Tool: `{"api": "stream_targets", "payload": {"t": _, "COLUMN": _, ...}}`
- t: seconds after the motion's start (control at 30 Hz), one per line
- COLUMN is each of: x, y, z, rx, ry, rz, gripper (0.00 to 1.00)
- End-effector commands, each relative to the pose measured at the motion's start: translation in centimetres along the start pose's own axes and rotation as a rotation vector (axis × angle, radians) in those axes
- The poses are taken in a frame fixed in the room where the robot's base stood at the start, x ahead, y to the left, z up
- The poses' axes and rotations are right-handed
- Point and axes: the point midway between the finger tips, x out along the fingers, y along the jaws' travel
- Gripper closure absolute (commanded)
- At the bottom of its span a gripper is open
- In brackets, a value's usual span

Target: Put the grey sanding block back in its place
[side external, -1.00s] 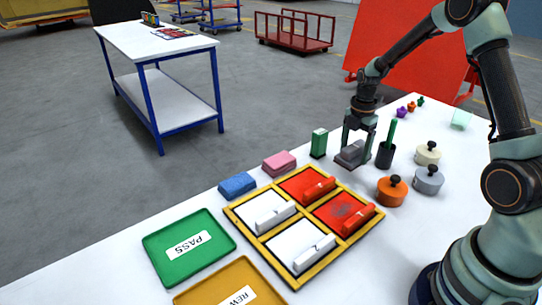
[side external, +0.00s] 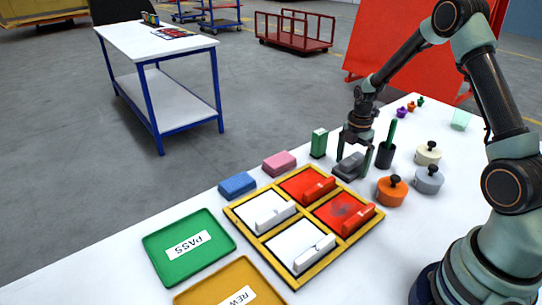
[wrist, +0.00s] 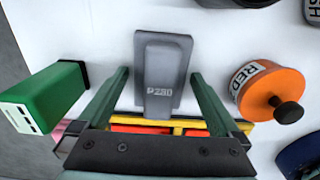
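The grey sanding block (side external: 349,166) lies on the white table between the yellow-framed tray and the dark cup. In the wrist view the block (wrist: 164,64) is seen from above, with a raised narrow grip carrying a printed number. My gripper (side external: 354,163) is low over the block with one finger on each side.
A green block (side external: 319,143) stands upright left of my gripper. The dark cup (side external: 385,155) with a green stick and the orange pot (side external: 391,191) are close on the right. Pink (side external: 279,163) and blue (side external: 237,185) blocks lie beside the yellow-framed tray (side external: 262,238).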

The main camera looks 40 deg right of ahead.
Motion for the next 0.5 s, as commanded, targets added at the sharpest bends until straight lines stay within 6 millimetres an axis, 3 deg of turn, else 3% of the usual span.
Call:
{"api": "stream_targets", "payload": {"t": 0.23, "x": -1.2, "y": 0.1, "z": 0.0, "rx": 0.0, "ry": -0.001, "rz": 0.002, "gripper": 0.0}}
{"api": "stream_targets", "payload": {"t": 0.5, "x": -6.5, "y": 0.1, "z": 0.0, "rx": 0.0, "ry": -0.002, "rz": 0.005, "gripper": 0.0}}
